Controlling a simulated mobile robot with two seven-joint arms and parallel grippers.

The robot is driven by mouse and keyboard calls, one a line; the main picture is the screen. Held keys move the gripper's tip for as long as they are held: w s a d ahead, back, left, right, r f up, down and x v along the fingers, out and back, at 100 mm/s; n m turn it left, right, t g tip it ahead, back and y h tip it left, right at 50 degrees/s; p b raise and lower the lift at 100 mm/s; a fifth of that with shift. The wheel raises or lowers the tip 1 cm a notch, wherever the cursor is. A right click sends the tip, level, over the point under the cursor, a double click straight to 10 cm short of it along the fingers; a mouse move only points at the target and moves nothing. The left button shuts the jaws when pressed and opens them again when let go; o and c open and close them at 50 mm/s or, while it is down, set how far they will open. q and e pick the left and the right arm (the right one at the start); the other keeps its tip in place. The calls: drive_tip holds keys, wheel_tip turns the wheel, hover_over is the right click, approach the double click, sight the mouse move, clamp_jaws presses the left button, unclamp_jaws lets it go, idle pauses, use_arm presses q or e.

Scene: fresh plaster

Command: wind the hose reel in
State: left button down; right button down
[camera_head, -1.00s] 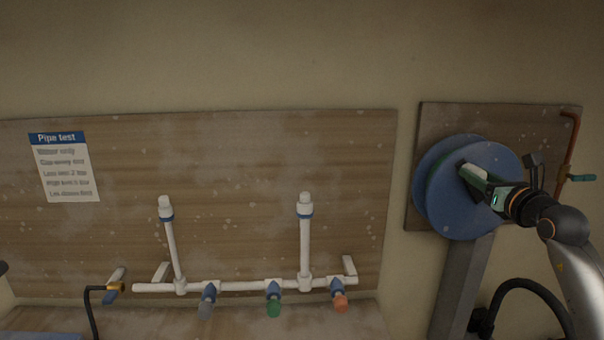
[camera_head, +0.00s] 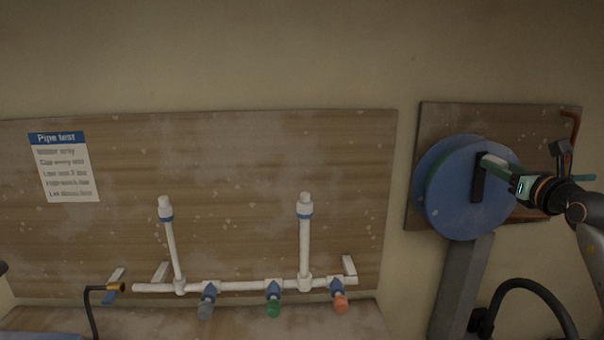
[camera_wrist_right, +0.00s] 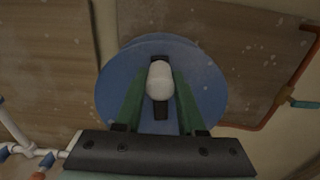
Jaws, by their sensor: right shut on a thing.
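My right gripper (camera_head: 508,172) is shut on this knob. In the right wrist view the white knob (camera_wrist_right: 159,78) sits between the two green fingers, in front of the blue disc (camera_wrist_right: 206,80). My left gripper cannot be made out.
A copper pipe (camera_head: 575,128) with a green-handled valve runs down the board's right side, close behind my right arm. A white pipe assembly (camera_head: 240,286) with several coloured fittings stands left of the reel. A "Pipe test" sheet (camera_head: 65,170) hangs at the far left.

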drive_tip(key=shift+d+f, duration=0.15)
drive_tip(key=shift+f, duration=0.3)
drive_tip(key=d, duration=0.2)
drive_tip(key=d+f, duration=0.1)
drive_tip(key=d, duration=0.1)
drive_tip(key=shift+w+d+b, duration=0.2)
drive_tip(key=shift+d+b, duration=0.1)
drive_tip(key=d+f+b, duration=0.2)
drive_tip(key=d+f, duration=0.1)
drive_tip(key=shift+w+d+b, duration=0.15)
drive_tip(key=shift+d+b, duration=0.15)
drive_tip(key=shift+b, duration=0.05)
